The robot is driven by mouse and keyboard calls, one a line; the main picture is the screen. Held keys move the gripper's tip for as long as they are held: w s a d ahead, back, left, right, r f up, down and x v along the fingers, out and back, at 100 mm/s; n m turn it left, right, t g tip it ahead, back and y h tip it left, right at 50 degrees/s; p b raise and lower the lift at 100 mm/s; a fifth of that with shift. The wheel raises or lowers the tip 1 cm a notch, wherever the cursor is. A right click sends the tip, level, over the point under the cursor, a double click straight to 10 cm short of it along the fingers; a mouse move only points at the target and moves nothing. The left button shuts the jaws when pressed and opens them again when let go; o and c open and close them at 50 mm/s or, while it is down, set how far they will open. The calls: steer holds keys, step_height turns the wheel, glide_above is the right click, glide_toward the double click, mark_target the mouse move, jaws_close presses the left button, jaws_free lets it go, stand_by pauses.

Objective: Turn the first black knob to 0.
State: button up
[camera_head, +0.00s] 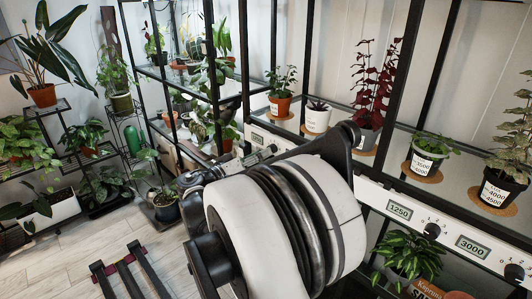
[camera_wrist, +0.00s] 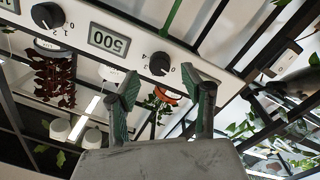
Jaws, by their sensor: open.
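In the wrist view, turned upside down, a black knob (camera_wrist: 159,64) sits on a white panel (camera_wrist: 215,80) beside a display (camera_wrist: 109,38) reading 500. Small digits surround the knob; I cannot tell where its pointer stands. My gripper (camera_wrist: 165,86) is open, with its two greenish fingers apart. The knob appears between and just beyond the fingertips; contact is not visible.
Another black knob (camera_wrist: 47,15) is farther along the panel. Potted plants (camera_head: 317,117) stand on the shelf above. Black shelf posts (camera_head: 244,60) rise close by.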

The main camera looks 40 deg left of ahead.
steer(key=s+a, duration=0.1)
steer(key=s, duration=0.7)
steer(key=shift+s+a+f, duration=0.15)
steer(key=shift+s+a, duration=0.1)
steer(key=shift+s, duration=0.1)
